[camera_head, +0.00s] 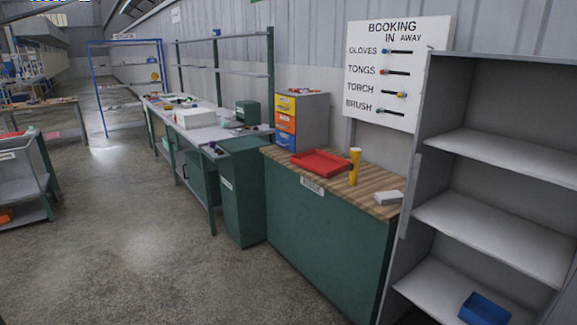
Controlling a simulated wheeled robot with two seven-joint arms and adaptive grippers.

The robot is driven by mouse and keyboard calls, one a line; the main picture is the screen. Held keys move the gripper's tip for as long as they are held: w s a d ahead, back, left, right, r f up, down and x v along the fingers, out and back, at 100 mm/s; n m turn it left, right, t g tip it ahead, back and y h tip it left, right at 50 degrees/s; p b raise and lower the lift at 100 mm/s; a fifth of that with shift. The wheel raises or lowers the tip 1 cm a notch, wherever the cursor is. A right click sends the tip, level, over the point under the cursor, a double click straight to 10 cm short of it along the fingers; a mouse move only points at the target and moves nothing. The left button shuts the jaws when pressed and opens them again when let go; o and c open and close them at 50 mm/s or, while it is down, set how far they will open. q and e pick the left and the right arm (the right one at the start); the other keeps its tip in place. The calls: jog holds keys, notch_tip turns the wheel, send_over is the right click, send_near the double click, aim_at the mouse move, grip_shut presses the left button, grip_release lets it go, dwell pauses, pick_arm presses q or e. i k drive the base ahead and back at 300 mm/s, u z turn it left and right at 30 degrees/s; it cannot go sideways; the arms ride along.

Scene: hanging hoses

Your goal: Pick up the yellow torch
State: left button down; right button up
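The yellow torch (354,166) stands upright on the wooden top of a green counter, near its front edge. It is just right of a red tray (320,163) and appears apart from it. Neither of my grippers shows in the head view.
The wooden counter top (376,193) also holds a white box (388,198) at its right end and a drawer unit (301,119) at the left. A grey shelf unit (487,151) with a blue bin (484,309) stands close on the right. The floor (150,245) in front is clear.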

aim_at(355, 153)
jog(key=u, duration=0.6)
jog(key=i, duration=3)
jog(key=z, duration=1.25)
jog(key=i, duration=0.8)
jog(key=z, duration=0.6)
